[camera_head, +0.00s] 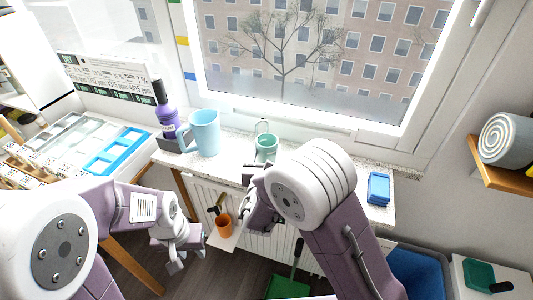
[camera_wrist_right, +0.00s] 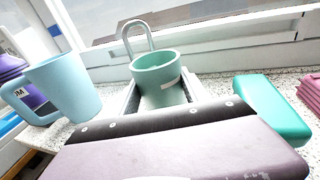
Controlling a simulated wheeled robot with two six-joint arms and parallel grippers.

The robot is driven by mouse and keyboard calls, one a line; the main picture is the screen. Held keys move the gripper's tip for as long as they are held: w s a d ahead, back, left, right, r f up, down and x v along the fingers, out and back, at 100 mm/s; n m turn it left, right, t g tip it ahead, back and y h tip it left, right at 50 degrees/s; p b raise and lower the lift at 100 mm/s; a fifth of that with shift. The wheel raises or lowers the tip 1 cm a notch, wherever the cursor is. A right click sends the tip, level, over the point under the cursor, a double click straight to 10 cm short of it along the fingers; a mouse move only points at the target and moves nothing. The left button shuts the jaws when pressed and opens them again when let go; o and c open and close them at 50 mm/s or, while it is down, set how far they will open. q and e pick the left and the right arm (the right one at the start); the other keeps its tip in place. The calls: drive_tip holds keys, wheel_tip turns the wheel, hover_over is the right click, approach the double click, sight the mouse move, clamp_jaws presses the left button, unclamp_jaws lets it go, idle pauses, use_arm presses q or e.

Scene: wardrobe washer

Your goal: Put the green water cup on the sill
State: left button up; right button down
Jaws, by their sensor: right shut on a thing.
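The green cup (camera_head: 266,142) is upright over the back part of the speckled sill (camera_head: 228,158), below the window. In the right wrist view the cup (camera_wrist_right: 157,72) sits between the two fingers of my right gripper (camera_wrist_right: 163,95), which is shut on it. I cannot tell whether its base touches the sill, because my gripper hides it. A grey loop (camera_wrist_right: 138,36) rises behind the cup. My left gripper (camera_head: 187,257) is low in front of the sill, empty, with its fingers apart.
A light blue mug (camera_head: 205,133) and a purple bottle (camera_head: 166,112) stand left of the cup. A teal block (camera_wrist_right: 270,108) lies on its right. A blue item (camera_head: 378,188) is at the sill's right end. An orange pot (camera_head: 224,224) is below the sill.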

drive_tip(key=shift+s+f, duration=0.1)
drive_tip(key=c, duration=0.6)
unclamp_jaws()
drive_tip(key=shift+o, duration=0.2)
drive_tip(key=shift+r, duration=0.3)
drive_tip(key=s+a+r, duration=0.1)
drive_tip(key=s, duration=1)
drive_tip(key=shift+s+a, duration=0.25)
drive_tip(key=shift+s, duration=0.15)
